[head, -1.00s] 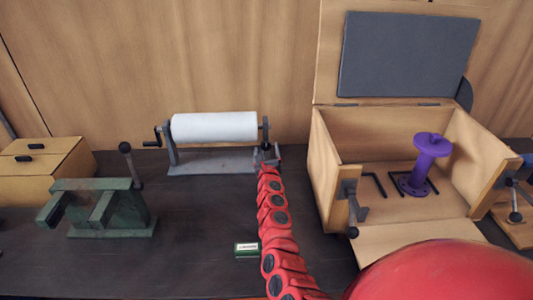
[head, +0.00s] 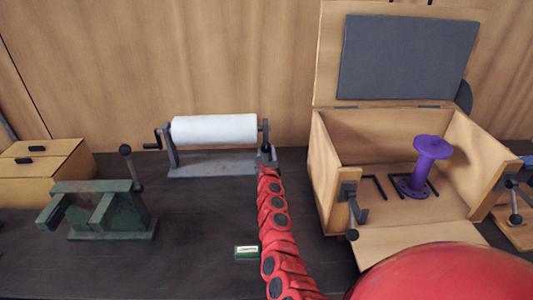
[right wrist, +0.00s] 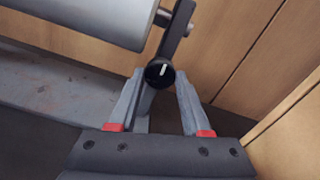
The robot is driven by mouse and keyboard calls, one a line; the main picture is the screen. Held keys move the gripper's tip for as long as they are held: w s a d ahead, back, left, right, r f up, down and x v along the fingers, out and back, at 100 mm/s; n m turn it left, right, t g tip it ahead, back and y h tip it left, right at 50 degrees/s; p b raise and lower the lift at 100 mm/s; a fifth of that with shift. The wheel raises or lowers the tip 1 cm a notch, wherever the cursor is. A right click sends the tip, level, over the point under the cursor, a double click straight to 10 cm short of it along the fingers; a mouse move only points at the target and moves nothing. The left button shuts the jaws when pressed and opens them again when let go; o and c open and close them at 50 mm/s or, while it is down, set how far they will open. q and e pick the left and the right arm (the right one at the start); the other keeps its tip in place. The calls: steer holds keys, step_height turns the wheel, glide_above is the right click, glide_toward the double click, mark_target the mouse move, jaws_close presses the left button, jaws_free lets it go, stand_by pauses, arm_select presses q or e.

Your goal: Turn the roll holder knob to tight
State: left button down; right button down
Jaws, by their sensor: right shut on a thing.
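The roll holder (head: 210,165) stands at the back of the table and carries a white roll (head: 214,128), with a crank at its left end. Its round black knob (right wrist: 159,73) is on the right upright. A white mark on it points up and slightly right in the right wrist view. My right gripper (head: 266,155) is at that upright. In the right wrist view its fingers (right wrist: 159,85) are on either side of the knob, shut on it. The knob cannot be made out in the head view. My left gripper is not in view.
A green fixture with a lever (head: 110,210) stands at left, before a wooden box (head: 45,170). A small green box (head: 247,252) lies left of my right arm. An open wooden crate (head: 325,170) with a purple flanged pipe (head: 428,160) stands at right.

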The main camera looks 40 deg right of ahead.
steer(key=n+p, duration=0.1)
steer(key=n, duration=0.3)
steer(key=shift+r, duration=0.1)
steer(key=n+p, duration=0.2)
steer(key=n, duration=0.3)
steer(key=n+p, duration=0.2)
steer(key=n, duration=0.2)
steer(key=shift+n, duration=0.4)
steer(key=shift+n+p, duration=0.7)
steer(key=shift+n, duration=1.2)
steer(key=shift+c, duration=1.8)
jaws_free()
